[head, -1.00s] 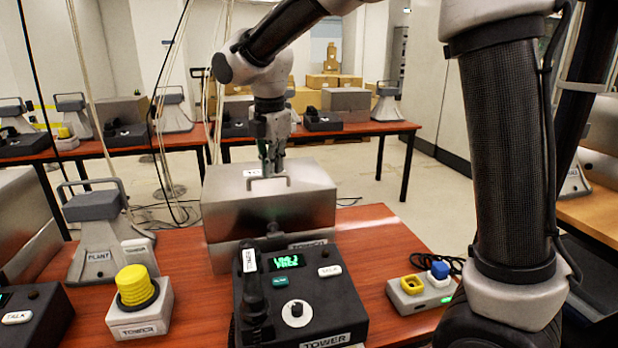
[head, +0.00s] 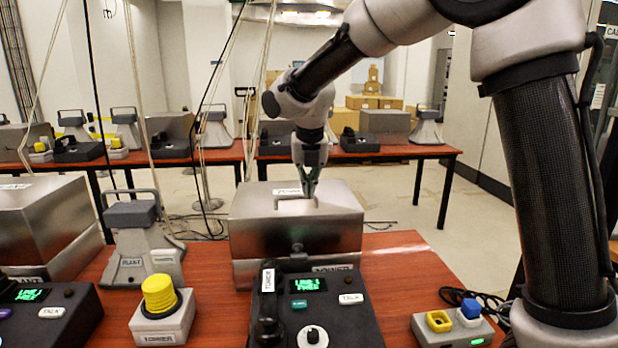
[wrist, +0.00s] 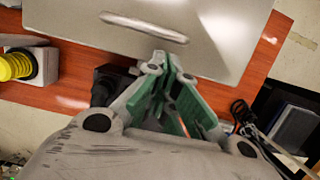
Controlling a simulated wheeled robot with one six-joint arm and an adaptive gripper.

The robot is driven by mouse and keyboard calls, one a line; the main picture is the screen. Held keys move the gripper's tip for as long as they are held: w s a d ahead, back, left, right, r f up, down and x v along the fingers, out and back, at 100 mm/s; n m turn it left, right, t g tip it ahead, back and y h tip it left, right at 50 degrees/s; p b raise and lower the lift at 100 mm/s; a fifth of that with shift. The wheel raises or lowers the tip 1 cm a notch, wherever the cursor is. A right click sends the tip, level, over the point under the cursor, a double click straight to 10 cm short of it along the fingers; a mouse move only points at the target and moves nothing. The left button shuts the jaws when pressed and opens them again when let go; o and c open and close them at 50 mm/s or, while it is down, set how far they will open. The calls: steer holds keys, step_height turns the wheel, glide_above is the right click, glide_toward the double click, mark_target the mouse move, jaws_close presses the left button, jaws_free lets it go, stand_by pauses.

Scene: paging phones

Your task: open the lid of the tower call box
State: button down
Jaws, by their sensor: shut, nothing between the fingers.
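The tower call box (head: 250,246) is a brushed metal box in the middle of the near table, with a TOWER label on its front. Its lid (head: 340,215) lies closed and carries a loop handle (head: 284,202) on top. The handle also shows in the wrist view (wrist: 145,27). My gripper (head: 309,192) is shut and empty, pointing down by the right end of the handle. In the wrist view my fingertips (wrist: 168,62) appear apart from the handle, on its near side. I cannot tell whether they touch the lid.
A black TOWER phone console (head: 335,325) stands in front of the box. A yellow button unit (head: 160,305) and a grey PLANT speaker (head: 140,245) are to its left. A small box with yellow and blue parts (head: 455,325) is at front right. Bare tabletop lies right of the box.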

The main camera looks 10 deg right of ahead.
mark_target(307, 212)
steer(key=x, duration=0.5)
steer(key=shift+r, duration=0.1)
steer(key=shift+w+r, duration=0.1)
